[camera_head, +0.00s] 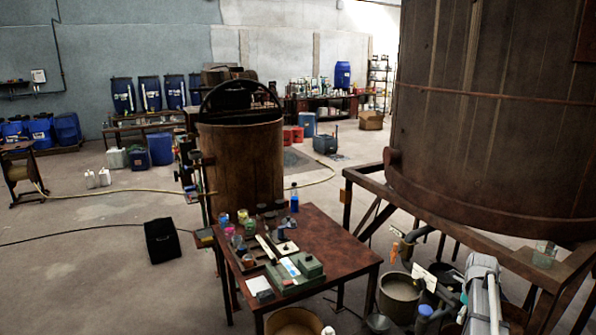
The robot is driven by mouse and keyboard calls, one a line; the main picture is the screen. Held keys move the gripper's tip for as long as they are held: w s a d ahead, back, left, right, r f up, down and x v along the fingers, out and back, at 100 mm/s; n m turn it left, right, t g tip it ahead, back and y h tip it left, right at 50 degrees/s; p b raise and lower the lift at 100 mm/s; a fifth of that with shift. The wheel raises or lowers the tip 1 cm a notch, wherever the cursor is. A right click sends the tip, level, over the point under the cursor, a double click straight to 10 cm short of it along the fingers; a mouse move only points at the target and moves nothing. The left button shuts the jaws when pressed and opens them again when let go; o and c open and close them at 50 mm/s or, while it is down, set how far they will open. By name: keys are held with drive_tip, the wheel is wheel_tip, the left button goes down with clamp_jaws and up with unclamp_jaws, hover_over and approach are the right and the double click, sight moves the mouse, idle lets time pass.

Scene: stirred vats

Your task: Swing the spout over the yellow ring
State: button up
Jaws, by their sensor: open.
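A dark pipe fitting that looks like the spout (414,236) sticks out low under the large rusty vat (480,120) at the right. It has a small orange-yellow part at its left end. A grey bucket (401,312) stands on the floor below it. I cannot make out a yellow ring for certain. Grey and white links of my arm show at the lower right, beside the bucket. I cannot make out my gripper.
A rusty table (340,238) with jars and tools stands at centre front. A rusty drum (240,160) stands behind it. The vat's steel frame (470,232) bounds the right side. A black box (162,242) and a hose lie left. Floor at left is mostly clear.

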drive_tip(key=s+a+f+n+b, duration=0.2)
drive_tip(key=s+a+f+n, duration=0.1)
drive_tip(key=a+n, duration=0.7)
drive_tip(key=s+a+f+n+b, duration=0.2)
drive_tip(key=s+a+n, duration=0.3)
drive_tip(key=a+n, duration=0.6)
drive_tip(key=s+a+f+n+b, duration=0.3)
drive_tip(key=a+n, duration=0.7)
drive_tip(key=a, duration=0.5)
drive_tip(key=shift+s+f+b, duration=0.3)
drive_tip(key=shift+s+b, duration=0.25)
drive_tip(key=shift+b, duration=0.2)
drive_tip(key=shift+d, duration=0.1)
